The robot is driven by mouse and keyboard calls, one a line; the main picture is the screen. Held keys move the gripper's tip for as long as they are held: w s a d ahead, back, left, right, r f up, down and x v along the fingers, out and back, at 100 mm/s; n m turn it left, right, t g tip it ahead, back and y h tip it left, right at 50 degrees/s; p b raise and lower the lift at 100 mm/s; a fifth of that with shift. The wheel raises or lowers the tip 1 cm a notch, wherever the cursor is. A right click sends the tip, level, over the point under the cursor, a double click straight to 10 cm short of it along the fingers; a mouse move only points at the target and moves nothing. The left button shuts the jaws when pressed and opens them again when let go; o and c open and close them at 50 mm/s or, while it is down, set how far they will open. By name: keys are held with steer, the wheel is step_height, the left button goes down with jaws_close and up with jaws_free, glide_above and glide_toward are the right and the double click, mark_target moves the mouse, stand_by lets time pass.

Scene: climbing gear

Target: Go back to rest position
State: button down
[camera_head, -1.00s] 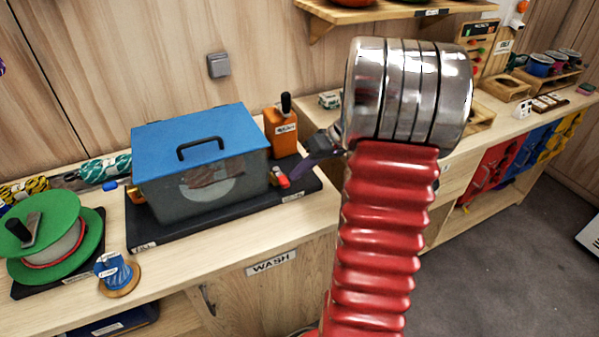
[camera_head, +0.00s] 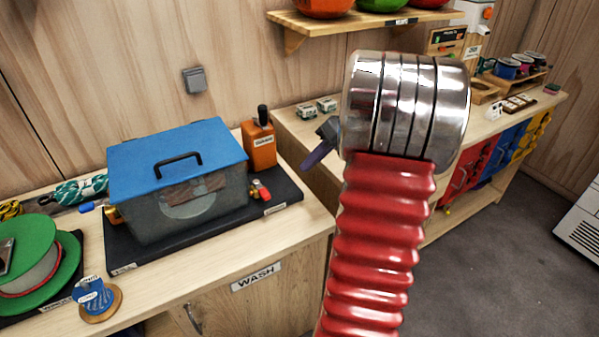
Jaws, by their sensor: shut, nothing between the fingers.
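My gripper (camera_head: 310,160) shows as a dark purple tip at the left of my arm's metal joint. It is shut and empty. It is apart from the wash box and over the gap beside the black mat's right end. My red ribbed arm and its shiny metal joint stand upright in the middle of the view and hide much of the gripper and part of the counter behind.
A clear wash box with a blue lid (camera_head: 178,145) stands on a black mat (camera_head: 285,190). A green reel (camera_head: 30,255) and a blue spool (camera_head: 95,298) are at left. Grey floor (camera_head: 500,260) at right is clear.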

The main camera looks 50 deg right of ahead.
steer(key=shift+v, duration=1)
steer(key=s+a+f+m+g+h, duration=0.2)
steer(key=s+a+f+m, duration=0.2)
steer(key=m, duration=0.2)
steer(key=s+a+r+n+h, duration=0.1)
steer(key=s+a+r+n, duration=0.1)
steer(key=a, duration=0.9)
steer(key=s+a+r+n+t+h, duration=0.1)
steer(key=s+a+r+n, duration=0.1)
steer(key=a, duration=0.9)
steer(key=s+a+r+n+t, duration=0.1)
steer(key=s+a+r+n, duration=0.1)
steer(key=a, duration=0.9)
step_height(320, 180, up, 2)
steer(key=shift+s+a+n+h, duration=0.25)
steer(key=shift+n+h, duration=0.15)
steer(key=shift+n, duration=0.1)
